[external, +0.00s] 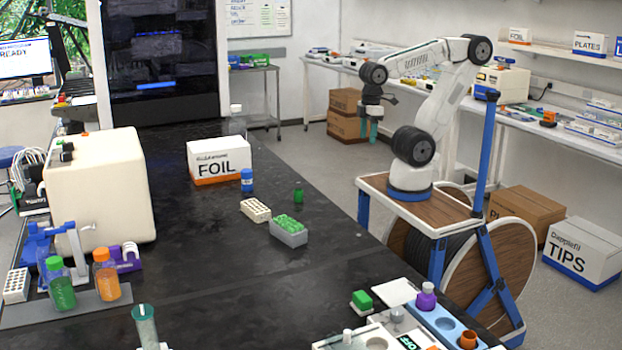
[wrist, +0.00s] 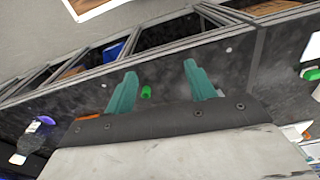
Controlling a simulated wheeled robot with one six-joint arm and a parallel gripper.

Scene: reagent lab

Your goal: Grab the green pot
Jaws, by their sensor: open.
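A small green pot (external: 298,192) stands upright on the black bench, near its right edge, in the external view. A small green thing (wrist: 146,92), which looks like this pot, shows between my fingers in the wrist view, beyond them and partly close to the gripper body's edge. My gripper (external: 373,130) hangs open and empty off the right side of the bench, above and to the right of the pot. Its two teal fingers are wide apart in the wrist view (wrist: 160,70).
A grey rack of green-capped tubes (external: 289,238) and a white rack (external: 255,210) stand near the pot. Bare bench lies between the pot and the right edge.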

